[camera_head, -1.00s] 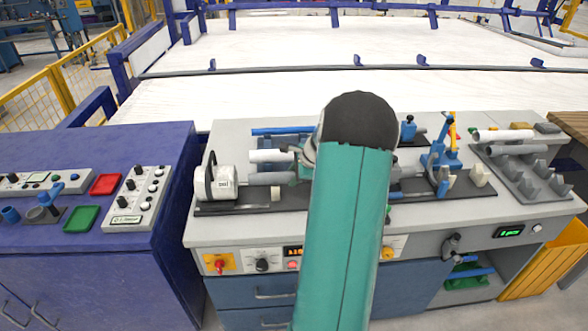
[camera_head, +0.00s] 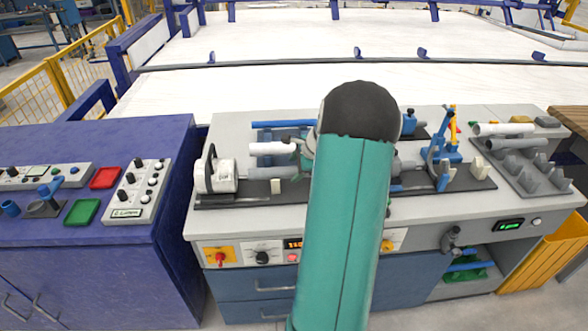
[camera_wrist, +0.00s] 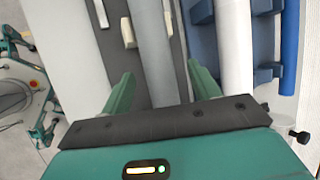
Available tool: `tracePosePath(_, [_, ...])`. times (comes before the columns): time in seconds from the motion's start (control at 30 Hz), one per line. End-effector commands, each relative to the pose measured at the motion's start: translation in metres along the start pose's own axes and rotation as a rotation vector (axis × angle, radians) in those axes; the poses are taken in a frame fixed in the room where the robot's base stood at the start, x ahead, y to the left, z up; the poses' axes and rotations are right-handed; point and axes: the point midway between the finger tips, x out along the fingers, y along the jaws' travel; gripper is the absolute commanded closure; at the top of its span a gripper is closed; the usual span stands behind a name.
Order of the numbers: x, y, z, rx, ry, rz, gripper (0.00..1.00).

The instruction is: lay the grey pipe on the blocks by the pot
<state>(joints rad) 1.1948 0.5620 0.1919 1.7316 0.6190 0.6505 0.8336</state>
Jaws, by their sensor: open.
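The grey pipe (camera_head: 262,173) lies along the dark base plate, its left end close to the white pot (camera_head: 222,177). In the wrist view the grey pipe (camera_wrist: 153,45) runs between the two green fingers of my gripper (camera_wrist: 162,88). The fingers stand apart, with a gap on each side of the pipe. A cream block (camera_wrist: 128,32) sits just left of the pipe there, and a block (camera_head: 275,186) shows in front of it in the head view. My arm hides the pipe's right part. How the pipe bears on the blocks cannot be told.
A white pipe (camera_head: 270,148) and a blue pipe (camera_head: 282,124) lie parallel behind the grey one. A blue clamp stand (camera_head: 441,160) stands right of my arm. A grey rack (camera_head: 530,170) is at the far right. The front strip of the bench is clear.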

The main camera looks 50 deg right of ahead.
Motion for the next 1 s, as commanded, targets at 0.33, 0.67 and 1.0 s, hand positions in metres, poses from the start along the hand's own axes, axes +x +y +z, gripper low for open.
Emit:
tracePosePath(0.33, [-0.077,-0.001,0.000,-0.001,0.003,-0.004,0.39])
tracePosePath(0.67, [-0.120,0.000,0.000,0.000,0.001,-0.001,0.39])
tracePosePath(1.0, [-0.122,0.000,0.003,-0.007,0.000,0.001,0.39])
